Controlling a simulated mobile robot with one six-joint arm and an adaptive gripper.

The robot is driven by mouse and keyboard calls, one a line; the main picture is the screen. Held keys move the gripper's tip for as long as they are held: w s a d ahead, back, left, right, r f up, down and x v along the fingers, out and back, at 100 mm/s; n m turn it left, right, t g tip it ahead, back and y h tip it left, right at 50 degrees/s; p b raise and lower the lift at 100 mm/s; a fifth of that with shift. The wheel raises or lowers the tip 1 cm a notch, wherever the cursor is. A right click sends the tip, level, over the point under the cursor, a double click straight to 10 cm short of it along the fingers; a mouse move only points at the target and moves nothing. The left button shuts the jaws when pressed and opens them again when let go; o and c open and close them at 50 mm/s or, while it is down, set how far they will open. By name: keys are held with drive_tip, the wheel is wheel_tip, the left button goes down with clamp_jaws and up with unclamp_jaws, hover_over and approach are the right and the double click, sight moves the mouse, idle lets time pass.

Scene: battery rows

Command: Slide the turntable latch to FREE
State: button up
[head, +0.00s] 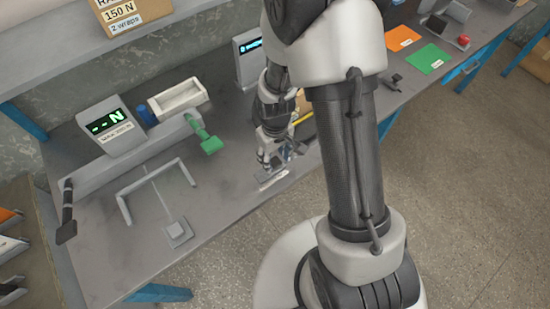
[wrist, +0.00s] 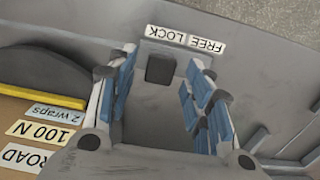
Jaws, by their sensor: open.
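The latch shows in the wrist view as a dark block-shaped knob (wrist: 160,68) on a grey plate. Two white labels sit beyond it, upside down: LOCK (wrist: 165,32) on the left and FREE (wrist: 207,44) on the right. The knob stands below the LOCK label. My gripper (wrist: 165,75) is open, its blue-padded fingers on either side of the knob, with gaps to it. Whether the fingertips reach down to its height I cannot tell. In the head view my gripper (head: 277,158) is low over the bench's front edge, hiding most of the latch; a white label (head: 272,178) shows beside it.
A green-handled tool (head: 208,142) and a grey frame (head: 155,180) are on the bench left. Bare bench lies between.

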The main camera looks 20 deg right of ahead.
drive_tip(key=shift+f, duration=0.1)
drive_tip(key=shift+c, duration=0.2)
clamp_jaws()
idle(0.5)
